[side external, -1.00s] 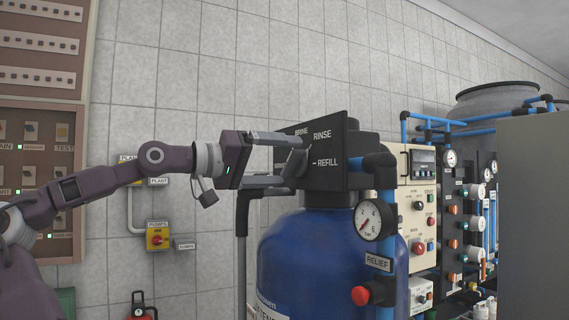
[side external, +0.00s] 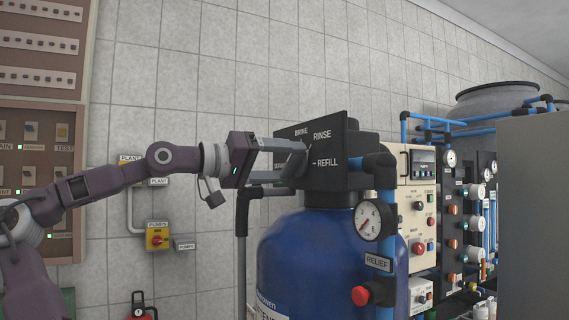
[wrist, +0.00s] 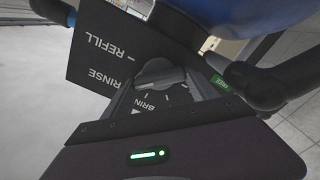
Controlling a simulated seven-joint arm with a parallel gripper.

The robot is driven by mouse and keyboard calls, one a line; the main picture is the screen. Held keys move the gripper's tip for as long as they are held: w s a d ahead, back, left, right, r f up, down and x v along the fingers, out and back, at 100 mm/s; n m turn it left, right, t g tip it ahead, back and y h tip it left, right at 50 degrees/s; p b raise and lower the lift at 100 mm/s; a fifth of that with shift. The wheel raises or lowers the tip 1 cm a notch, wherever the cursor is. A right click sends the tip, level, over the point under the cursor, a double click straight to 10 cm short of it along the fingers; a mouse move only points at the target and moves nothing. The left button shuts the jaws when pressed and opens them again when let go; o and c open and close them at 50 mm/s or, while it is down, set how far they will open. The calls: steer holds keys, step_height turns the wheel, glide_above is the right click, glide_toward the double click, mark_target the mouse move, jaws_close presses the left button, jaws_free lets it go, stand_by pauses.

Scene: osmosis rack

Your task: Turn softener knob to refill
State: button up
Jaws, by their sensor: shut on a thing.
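The black softener head panel (side external: 327,172) carries the labels RINSE, REFILL and BRINE; another label at its left is partly hidden. In the wrist view the panel (wrist: 112,58) shows a grey knob (wrist: 160,73) with a raised grip bar.
The blue softener tank (side external: 310,250) stands under the panel. A blue pipe with a gauge (side external: 374,220) and a red relief knob (side external: 361,296) stands close to the right. A grey upright pole (side external: 241,225) is below my gripper. Control boxes line the wall at left.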

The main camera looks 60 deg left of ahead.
steer(key=m, duration=0.4)
steer(key=shift+d+m, duration=0.1)
steer(key=shift+m, duration=2)
steer(key=shift+f, duration=0.1)
steer(key=o, duration=1.4)
steer(key=shift+c, duration=0.2)
steer(key=shift+s, duration=0.1)
steer(key=s, duration=0.7)
steer(key=shift+d, duration=0.1)
